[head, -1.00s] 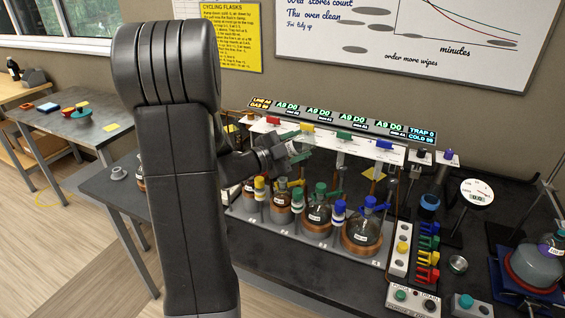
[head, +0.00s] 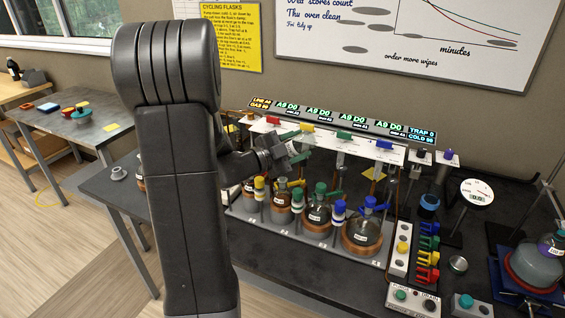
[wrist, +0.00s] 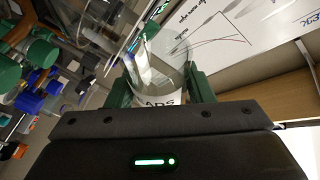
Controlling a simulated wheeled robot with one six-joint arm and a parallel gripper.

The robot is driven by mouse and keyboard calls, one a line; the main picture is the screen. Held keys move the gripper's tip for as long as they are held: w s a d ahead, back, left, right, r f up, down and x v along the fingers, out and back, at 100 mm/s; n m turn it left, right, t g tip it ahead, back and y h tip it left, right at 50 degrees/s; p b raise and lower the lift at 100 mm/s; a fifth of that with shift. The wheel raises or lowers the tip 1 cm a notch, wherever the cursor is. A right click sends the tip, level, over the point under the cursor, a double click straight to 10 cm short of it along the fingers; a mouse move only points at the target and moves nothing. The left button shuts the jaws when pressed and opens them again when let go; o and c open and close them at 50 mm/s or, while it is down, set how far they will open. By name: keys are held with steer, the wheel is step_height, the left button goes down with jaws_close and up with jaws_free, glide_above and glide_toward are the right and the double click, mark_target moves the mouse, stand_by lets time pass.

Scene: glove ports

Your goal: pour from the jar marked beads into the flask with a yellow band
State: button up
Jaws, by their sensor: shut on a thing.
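My gripper (head: 277,154) is in front of the flask rack, above the flasks at its left end. In the wrist view its green fingers (wrist: 161,88) are shut on a clear jar (wrist: 160,65). The letters "ADS" show on the jar's white label, the rest being cut off. I cannot tell what is inside the jar. In the head view the jar is not clearly visible. Several round flasks stand in copper-coloured seats below; the second from the left (head: 281,207) is below the yellow tag. I cannot clearly make out a yellow band on it.
A green-topped flask (head: 318,213) and a blue-topped flask (head: 364,234) stand further right. Slim capped bottles stand between the flasks. A panel with coloured tags (head: 343,136) and displays rises behind. A control box (head: 412,302) is at the front right.

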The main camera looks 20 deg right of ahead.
steer(key=m, duration=0.1)
steer(key=s+m+y, duration=0.1)
steer(key=shift+d+f+m+y+b, duration=0.3)
steer(key=shift+d+b, duration=0.05)
steer(key=shift+d, duration=0.05)
steer(key=m+y, duration=0.1)
steer(key=f+m, duration=0.1)
steer(key=shift+s+d+f+m+t+y, duration=0.1)
steer(key=shift+s+d+m+t+y, duration=0.2)
steer(key=shift+s+y, duration=0.1)
steer(key=shift+w, duration=0.15)
